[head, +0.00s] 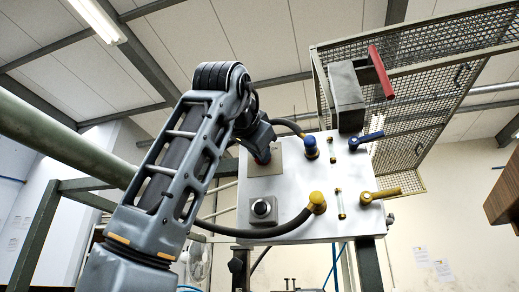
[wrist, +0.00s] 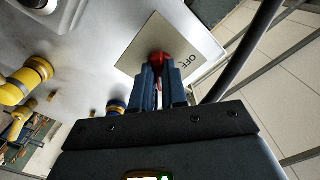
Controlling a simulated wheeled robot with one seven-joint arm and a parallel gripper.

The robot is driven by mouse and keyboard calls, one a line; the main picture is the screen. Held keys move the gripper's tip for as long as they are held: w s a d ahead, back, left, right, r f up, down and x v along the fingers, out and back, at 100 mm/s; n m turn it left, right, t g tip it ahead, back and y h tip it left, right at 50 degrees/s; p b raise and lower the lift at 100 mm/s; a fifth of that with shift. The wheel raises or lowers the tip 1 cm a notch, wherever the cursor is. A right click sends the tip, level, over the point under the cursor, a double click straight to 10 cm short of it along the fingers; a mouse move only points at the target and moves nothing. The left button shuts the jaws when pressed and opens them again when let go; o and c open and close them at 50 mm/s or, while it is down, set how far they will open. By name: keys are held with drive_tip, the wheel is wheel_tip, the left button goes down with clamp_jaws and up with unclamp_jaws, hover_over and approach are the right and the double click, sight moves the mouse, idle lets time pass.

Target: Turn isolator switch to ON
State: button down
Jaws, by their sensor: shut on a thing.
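The isolator switch shows as a red knob (wrist: 159,58) on a pale square plate (wrist: 187,47) in the wrist view. The word OFF is printed on the plate beside the knob. My gripper (wrist: 158,78) is shut on the red knob, with its two dark fingers on either side of it. The fingers hide much of the knob, so I cannot read its angle clearly. In the head view the plate (head: 268,162) is at the upper left of a light panel (head: 290,226), and my arm partly covers it.
A black hose runs from a blue fitting (head: 311,147) close by my gripper. Below are a round dark knob (head: 262,208) and a yellow fitting (head: 318,201).

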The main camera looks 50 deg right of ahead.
drive_tip(key=shift+m, duration=0.6)
drive_tip(key=c, duration=1.2)
unclamp_jaws()
drive_tip(key=shift+o, duration=0.2)
drive_tip(key=b+v, duration=0.2)
drive_tip(key=v, duration=0.5)
drive_tip(key=shift+s+a, duration=0.15)
drive_tip(key=shift+a, duration=0.2)
